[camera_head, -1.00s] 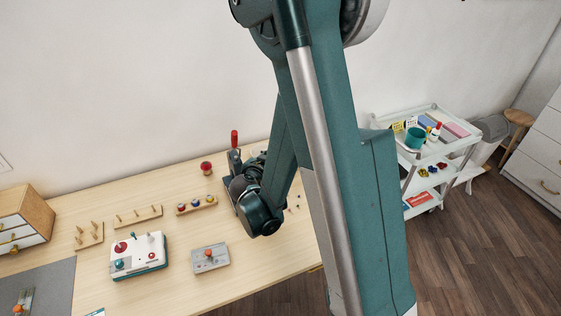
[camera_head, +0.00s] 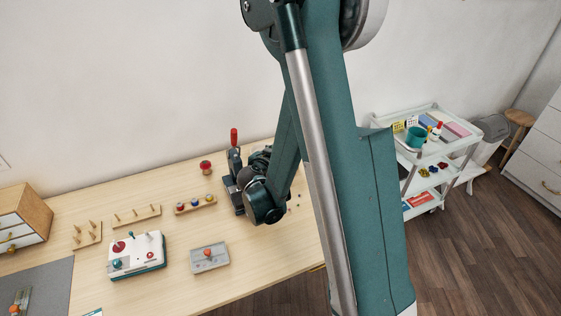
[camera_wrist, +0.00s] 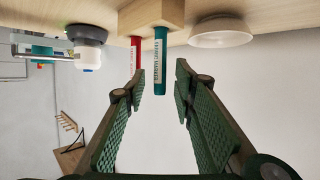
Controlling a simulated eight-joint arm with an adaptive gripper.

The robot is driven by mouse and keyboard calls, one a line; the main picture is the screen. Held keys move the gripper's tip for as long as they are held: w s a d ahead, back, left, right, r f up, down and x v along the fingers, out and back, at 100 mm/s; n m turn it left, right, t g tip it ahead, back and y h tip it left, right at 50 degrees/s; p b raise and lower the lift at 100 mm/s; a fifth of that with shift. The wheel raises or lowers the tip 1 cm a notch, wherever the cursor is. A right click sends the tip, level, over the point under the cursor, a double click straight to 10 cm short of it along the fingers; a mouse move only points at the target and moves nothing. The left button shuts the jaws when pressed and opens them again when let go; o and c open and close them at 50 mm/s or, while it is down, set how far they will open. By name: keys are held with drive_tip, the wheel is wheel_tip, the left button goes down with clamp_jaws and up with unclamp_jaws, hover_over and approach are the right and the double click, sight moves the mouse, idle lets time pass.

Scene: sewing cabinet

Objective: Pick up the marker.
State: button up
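In the wrist view, which shows the scene upside down, a teal marker (camera_wrist: 160,62) with a white label stands in a wooden block (camera_wrist: 152,16). A red marker (camera_wrist: 136,52), also labelled, stands beside it, partly behind my left finger. My gripper (camera_wrist: 161,78) is open, its green padded fingers on either side of the teal marker's free end in the picture. Nothing is visibly clamped, and I cannot tell how far the marker is in depth. In the head view, my arm hides the block and both markers.
A white bowl (camera_wrist: 220,33) stands close to the block. A dark device with a red handle (camera_head: 234,138) stands near my wrist. A white control box (camera_head: 138,256), a grey box (camera_head: 210,257) and peg boards (camera_head: 137,215) occupy the table's left part. A cart (camera_head: 432,150) stands right.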

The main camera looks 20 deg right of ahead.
drive_tip(key=shift+w+d+f, duration=0.15)
drive_tip(key=shift+w+d, duration=0.1)
drive_tip(key=shift+w, duration=0.05)
idle(0.4)
drive_tip(key=c, duration=0.8)
